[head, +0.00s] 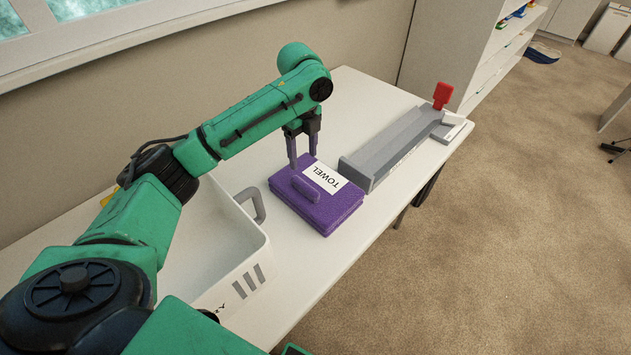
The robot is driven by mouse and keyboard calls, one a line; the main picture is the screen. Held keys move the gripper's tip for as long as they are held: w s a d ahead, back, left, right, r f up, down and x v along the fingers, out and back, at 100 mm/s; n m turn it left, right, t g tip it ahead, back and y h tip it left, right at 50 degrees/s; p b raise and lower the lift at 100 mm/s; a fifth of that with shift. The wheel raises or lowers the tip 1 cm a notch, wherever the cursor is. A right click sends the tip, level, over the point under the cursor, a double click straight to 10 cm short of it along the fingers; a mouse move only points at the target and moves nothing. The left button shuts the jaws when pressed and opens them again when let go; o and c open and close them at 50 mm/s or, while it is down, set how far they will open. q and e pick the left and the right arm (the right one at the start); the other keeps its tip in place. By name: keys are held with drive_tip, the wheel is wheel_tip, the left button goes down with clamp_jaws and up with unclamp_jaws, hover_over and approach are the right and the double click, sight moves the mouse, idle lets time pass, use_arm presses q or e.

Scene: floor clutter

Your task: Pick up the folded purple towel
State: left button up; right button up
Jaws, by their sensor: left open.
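The folded purple towel (322,211) lies flat on the white table, with a white label reading TOWEL and a raised purple handle-like bar on top. My left gripper (303,160) points down at the towel's far edge, with its fingers apart. The fingertips are at or just above the towel's far side; I cannot tell whether they touch it. Nothing shows between the fingers. My right gripper is not in view.
A white bin (246,283) with a grey handle stands left of the towel, close to it. A long grey tray-like object (393,147) with a red upright tab (442,95) lies to the right. The table (290,260) is bare in front of the towel. A wall runs behind.

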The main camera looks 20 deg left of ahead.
sight(305, 184)
use_arm(q)
drive_tip(key=f, duration=0.2)
drive_tip(key=s+f, duration=0.1)
drive_tip(key=shift+f, duration=0.35)
drive_tip(key=f, duration=0.2)
drive_tip(key=f+p, duration=0.1)
drive_tip(key=f, duration=0.3)
drive_tip(key=shift+w+p, duration=0.3)
drive_tip(key=shift+w, duration=0.05)
drive_tip(key=shift+s+d+f, duration=0.1)
drive_tip(key=shift+f, duration=0.3)
clamp_jaws()
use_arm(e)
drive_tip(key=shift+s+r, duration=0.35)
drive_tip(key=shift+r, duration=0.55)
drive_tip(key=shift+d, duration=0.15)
